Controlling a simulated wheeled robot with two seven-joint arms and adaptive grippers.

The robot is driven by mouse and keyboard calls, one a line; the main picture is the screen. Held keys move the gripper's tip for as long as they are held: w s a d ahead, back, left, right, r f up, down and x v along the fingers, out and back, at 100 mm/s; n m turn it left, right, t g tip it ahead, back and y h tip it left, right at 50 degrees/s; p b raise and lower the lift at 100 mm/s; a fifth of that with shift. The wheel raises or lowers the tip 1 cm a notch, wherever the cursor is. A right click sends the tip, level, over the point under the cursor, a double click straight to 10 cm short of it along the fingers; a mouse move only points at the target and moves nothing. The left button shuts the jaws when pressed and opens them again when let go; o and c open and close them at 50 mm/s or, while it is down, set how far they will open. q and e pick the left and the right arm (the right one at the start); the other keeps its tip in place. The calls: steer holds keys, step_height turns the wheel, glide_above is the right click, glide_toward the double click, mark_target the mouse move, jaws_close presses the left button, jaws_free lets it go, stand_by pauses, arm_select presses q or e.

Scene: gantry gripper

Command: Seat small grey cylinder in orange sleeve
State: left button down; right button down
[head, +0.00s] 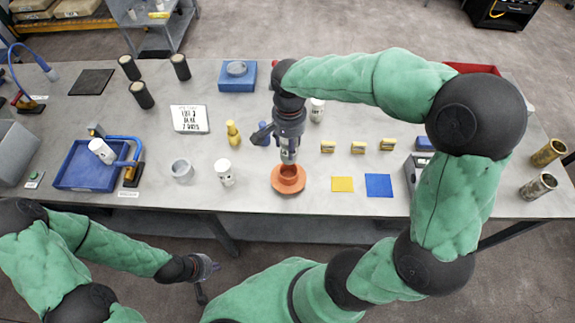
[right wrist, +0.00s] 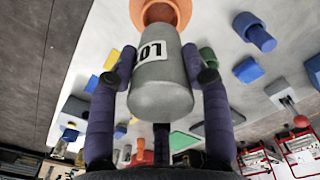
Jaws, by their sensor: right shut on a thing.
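The orange sleeve (head: 288,187) stands on its wide orange base near the table's front edge, its round opening facing up; it also shows at the top of the right wrist view (right wrist: 177,13). My right gripper (head: 289,147) is directly above it, pointing down. In the right wrist view, its two fingers (right wrist: 164,70) are shut on the sides of the small grey cylinder (right wrist: 160,92), which has a white label. The cylinder's far end overlaps the sleeve's opening; I cannot tell whether it has entered. My left gripper (head: 212,267) is low, off the table's front edge; its opening is unclear.
A white bottle (head: 225,173) and a grey ring (head: 182,171) stand left of the sleeve. Yellow (head: 342,184) and blue (head: 378,186) squares lie to its right. A blue tray (head: 84,175) is at the left. A blue part stands close behind my right gripper.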

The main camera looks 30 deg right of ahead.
step_height(320, 180, down, 12)
steer(key=shift+w+r+b, duration=0.15)
steer(key=shift+r+b, duration=0.05)
steer(key=shift+b, duration=0.6)
steer(key=shift+f, duration=0.15)
steer(key=c, duration=0.6)
jaws_free()
steer(key=shift+r, duration=0.3)
step_height(320, 180, up, 12)
steer(key=shift+f+p, duration=0.1)
steer(key=shift+p, duration=0.9)
